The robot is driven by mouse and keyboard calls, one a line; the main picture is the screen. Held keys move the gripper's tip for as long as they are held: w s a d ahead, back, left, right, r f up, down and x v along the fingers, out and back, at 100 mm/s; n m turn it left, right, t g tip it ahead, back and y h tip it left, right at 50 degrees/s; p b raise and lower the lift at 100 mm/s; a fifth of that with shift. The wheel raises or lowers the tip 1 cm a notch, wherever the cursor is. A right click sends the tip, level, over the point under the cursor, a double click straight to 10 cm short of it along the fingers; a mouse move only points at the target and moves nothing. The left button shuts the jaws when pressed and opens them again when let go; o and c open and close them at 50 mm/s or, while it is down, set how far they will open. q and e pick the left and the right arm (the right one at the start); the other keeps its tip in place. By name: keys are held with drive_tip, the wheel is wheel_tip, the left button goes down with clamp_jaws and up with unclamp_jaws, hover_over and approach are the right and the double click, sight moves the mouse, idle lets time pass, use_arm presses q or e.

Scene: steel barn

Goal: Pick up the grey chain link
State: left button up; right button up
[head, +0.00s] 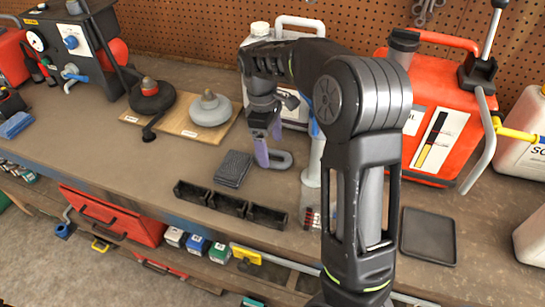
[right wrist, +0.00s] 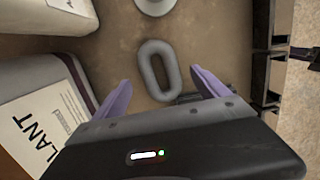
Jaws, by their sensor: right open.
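The grey chain link (head: 283,161) lies on the workbench, partly hidden by my right gripper in the head view. In the right wrist view the grey chain link (right wrist: 146,72) is a whole oval ring lying flat. My right gripper (head: 268,150) points down over the link with its purple fingers apart. In the right wrist view the right gripper (right wrist: 160,88) is open and empty, with one finger on each side of the link. My left gripper is not in view.
A dark ribbed pad (head: 233,168) and a black three-part bin (head: 230,203) stand left of and in front of the link. A white container (right wrist: 50,110) stands close beside the gripper. A red jerrycan (head: 450,100) and a black tray (head: 428,237) are to the right.

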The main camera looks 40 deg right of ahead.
drive_tip(key=shift+s+d+f, duration=0.1)
drive_tip(key=shift+s+f, duration=0.05)
drive_tip(key=shift+f, duration=1.2)
drive_tip(key=c, duration=1.6)
drive_tip(key=shift+r, duration=0.15)
